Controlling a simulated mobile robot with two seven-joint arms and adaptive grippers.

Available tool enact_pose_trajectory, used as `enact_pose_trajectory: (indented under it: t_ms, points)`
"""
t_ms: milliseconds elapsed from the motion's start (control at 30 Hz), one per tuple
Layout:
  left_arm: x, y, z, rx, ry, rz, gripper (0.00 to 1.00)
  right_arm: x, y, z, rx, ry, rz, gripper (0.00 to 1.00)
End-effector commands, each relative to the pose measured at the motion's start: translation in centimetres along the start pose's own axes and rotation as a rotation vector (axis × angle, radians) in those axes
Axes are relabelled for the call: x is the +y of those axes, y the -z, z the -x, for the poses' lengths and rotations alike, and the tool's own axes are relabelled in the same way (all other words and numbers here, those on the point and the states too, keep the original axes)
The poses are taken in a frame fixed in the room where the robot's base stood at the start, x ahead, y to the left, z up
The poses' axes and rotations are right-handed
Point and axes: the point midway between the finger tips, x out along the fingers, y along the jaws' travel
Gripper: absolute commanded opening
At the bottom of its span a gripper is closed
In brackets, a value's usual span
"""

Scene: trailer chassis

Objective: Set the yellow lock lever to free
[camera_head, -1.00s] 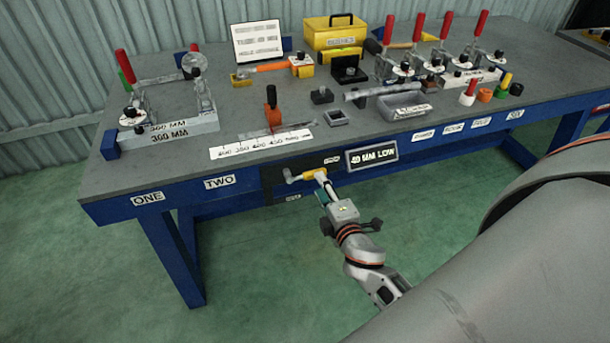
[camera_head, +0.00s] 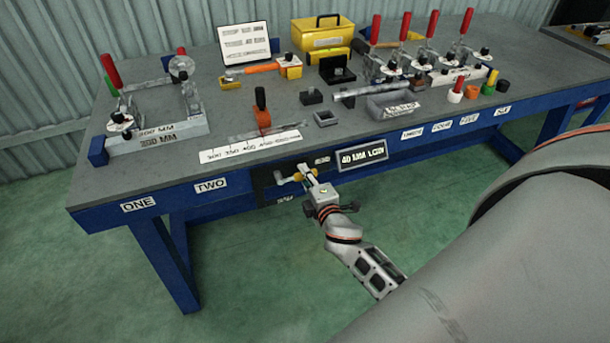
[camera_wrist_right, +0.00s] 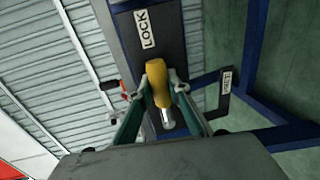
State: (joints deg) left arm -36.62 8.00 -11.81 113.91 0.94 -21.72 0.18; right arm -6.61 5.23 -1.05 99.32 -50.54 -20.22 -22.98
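The yellow lock lever (camera_head: 298,177) sits on a dark panel on the bench's front edge, its metal end to the left. In the right wrist view the yellow lever (camera_wrist_right: 158,82) and its metal end (camera_wrist_right: 167,118) lie between my right fingers. My right gripper (camera_head: 308,172) is at the lever; in the wrist view the right gripper (camera_wrist_right: 163,86) has a finger close on each side of the yellow part. Whether the fingers press on it I cannot tell. A LOCK label (camera_wrist_right: 146,28) is on the panel beyond the lever. My left gripper is not in view.
A "40 MM LOW" sign (camera_head: 362,156) is just right of the lever. Green floor in front of the bench is free.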

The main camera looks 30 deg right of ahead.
Motion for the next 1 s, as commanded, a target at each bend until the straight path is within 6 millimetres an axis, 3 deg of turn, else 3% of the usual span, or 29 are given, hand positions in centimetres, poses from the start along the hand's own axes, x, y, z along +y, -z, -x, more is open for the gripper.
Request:
enact_pose_trajectory:
  t_ms: [467,1000]
  points:
    - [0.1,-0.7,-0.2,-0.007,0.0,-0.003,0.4,-0.9,0.1,-0.1,0.015,0.001,-0.095,0.0]
    - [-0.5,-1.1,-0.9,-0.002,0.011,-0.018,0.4,-4.1,1.0,-0.6,0.087,0.001,-0.562,0.0]
